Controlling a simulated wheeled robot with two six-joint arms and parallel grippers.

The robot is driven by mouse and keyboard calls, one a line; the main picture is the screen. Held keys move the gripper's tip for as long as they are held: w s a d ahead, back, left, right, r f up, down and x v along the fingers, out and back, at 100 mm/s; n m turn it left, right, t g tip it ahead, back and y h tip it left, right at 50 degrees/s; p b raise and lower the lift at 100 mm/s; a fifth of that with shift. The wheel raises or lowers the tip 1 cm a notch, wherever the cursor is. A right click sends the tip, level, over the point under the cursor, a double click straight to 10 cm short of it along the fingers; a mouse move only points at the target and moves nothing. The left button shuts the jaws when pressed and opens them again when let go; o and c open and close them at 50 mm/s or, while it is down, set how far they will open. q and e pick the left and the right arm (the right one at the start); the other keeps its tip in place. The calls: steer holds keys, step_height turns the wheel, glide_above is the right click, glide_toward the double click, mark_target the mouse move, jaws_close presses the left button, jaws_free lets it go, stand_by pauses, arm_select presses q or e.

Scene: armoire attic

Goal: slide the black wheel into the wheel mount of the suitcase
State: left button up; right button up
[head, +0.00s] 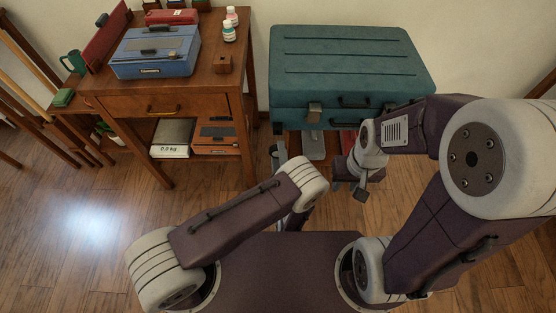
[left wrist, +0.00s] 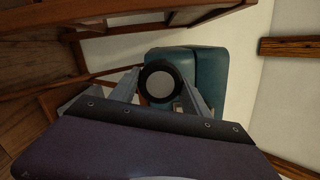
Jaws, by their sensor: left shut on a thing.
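The black wheel (left wrist: 160,82), a dark ring with a pale grey hub, is held between the fingers of my left gripper (left wrist: 163,76) in the left wrist view. In the head view the wheel cannot be made out, and my left forearm hides most of that gripper. The teal suitcase (head: 345,62) stands at the back against the wall, its latch and handle facing me. It also shows behind the wheel in the left wrist view (left wrist: 210,72). I cannot make out the wheel mount. My right gripper (head: 349,186) appears open and empty, in front of the suitcase's lower front.
The wooden floor (head: 90,215) at left is clear.

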arm_select(q)
steer(key=shift+w, duration=1.45)
stand_by(0.5)
steer(key=shift+w+b, duration=0.7)
steer(key=shift+w, duration=1.25)
steer(key=o, duration=1.4)
steer(key=shift+o, duration=0.2)
